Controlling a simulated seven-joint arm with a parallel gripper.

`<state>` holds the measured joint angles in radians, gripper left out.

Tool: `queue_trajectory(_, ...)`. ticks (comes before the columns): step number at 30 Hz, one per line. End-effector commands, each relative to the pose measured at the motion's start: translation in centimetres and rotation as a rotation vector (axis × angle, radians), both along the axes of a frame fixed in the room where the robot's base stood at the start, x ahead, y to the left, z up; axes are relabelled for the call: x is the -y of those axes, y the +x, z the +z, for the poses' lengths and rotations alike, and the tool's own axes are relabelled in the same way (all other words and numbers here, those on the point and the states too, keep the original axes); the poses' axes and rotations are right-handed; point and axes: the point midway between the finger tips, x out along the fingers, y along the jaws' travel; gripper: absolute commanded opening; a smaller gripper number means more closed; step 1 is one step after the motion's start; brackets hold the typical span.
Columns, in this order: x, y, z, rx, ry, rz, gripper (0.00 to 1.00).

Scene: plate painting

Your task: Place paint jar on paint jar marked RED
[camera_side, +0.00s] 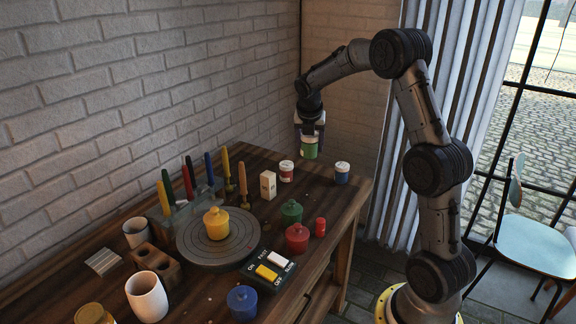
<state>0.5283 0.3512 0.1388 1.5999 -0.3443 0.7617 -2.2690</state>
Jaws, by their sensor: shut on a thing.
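My gripper (310,131) is shut on a green paint jar (310,149) with a white top and holds it above the far right end of the table. A small jar with a red band and white lid (286,172) stands on the table below and to the left of the held jar. A jar with a blue band and white lid (342,172) stands to the right, apart from it. Any lettering on the jars is too small to read.
The table (345,200) also holds a turntable (190,250) with a yellow lidded pot (216,223), green (291,212), red (297,238) and blue (242,301) pots, a switch box (268,270), a small white box (268,185) and a brush rack (185,205). A brick wall (150,90) stands behind.

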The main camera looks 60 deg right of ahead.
Motion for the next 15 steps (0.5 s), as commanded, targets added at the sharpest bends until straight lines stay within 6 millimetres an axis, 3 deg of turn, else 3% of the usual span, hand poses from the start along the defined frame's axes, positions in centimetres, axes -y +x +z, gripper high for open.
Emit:
queue_trajectory(3,1.6,2.4,1.0,-0.001,-0.001,0.029,0.04)
queue_trajectory(8,2.7,3.8,1.3,-0.002,0.000,0.013,0.04)
queue_trajectory(15,4.3,5.2,-0.4,-0.004,0.001,0.005,0.04)
